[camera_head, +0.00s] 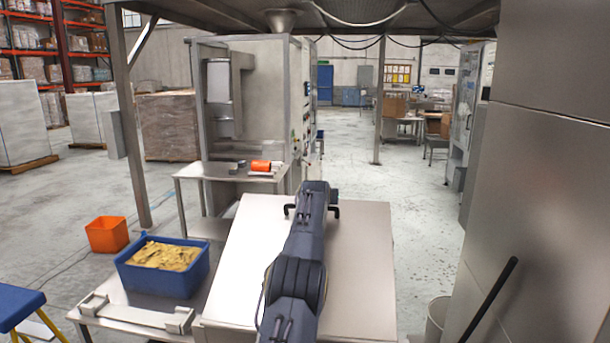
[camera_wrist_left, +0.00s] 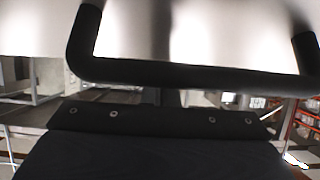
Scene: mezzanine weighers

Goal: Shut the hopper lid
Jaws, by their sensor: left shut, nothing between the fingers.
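The hopper lid (camera_head: 362,260) is a broad pale metal panel in the lower middle of the head view, and it fills the top of the left wrist view (camera_wrist_left: 210,30). A black bar handle (camera_head: 334,211) is at its far edge. My left arm lies across the panel, and my left gripper (camera_head: 316,192) is at the handle. In the left wrist view the handle (camera_wrist_left: 190,77) crosses just beyond my dark shut gripper (camera_wrist_left: 160,120), with nothing held. Contact and the lid's exact angle cannot be told. The hopper's opening is hidden. My right gripper is not in view.
A blue bin of yellowish pieces (camera_head: 133,276) stands left of the lid on a metal table (camera_head: 118,311). An orange bin (camera_head: 107,234) is on the floor. A steel machine (camera_head: 270,100) stands behind.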

